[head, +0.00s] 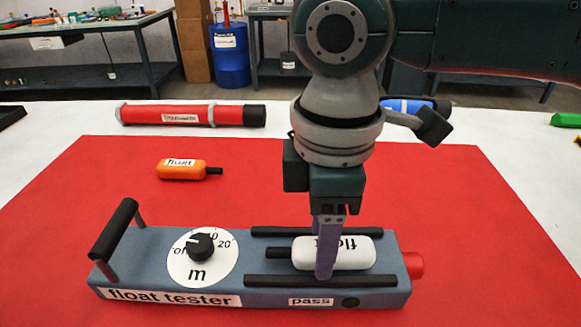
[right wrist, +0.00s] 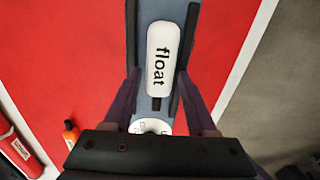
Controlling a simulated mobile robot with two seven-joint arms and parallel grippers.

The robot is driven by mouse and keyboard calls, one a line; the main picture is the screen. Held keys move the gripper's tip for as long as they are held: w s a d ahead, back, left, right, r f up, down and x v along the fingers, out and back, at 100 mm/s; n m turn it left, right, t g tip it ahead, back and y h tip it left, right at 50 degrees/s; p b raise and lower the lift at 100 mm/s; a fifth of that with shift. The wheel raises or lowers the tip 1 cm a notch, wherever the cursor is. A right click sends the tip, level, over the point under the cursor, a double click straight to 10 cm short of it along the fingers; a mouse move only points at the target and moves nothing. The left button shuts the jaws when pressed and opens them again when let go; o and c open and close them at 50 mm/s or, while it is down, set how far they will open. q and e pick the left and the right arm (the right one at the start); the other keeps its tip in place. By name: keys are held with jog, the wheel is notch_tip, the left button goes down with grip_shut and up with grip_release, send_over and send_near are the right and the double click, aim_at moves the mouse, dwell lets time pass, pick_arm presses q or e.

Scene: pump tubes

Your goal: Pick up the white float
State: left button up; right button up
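The white float (head: 352,252) lies on its side in the trough of the blue-grey float tester (head: 268,297), between two black rails, its black tip toward the dial. It also shows in the right wrist view (right wrist: 160,50), label up. My right gripper (head: 328,262) points straight down over the float. Its fingers are open, one on either side of the float, and the near finger hides part of the float. The wrist view shows the fingertips (right wrist: 159,72) apart; whether they touch the float I cannot tell. My left gripper is out of view.
An orange float (head: 181,169) lies on the red mat (head: 90,195) behind the tester. A red tube (head: 190,115) and a blue tube (head: 405,105) lie on the white table beyond. The tester has a black handle (head: 114,230) at left and a red knob (head: 413,265) at right.

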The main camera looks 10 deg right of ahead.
grip_shut()
dwell(0.4)
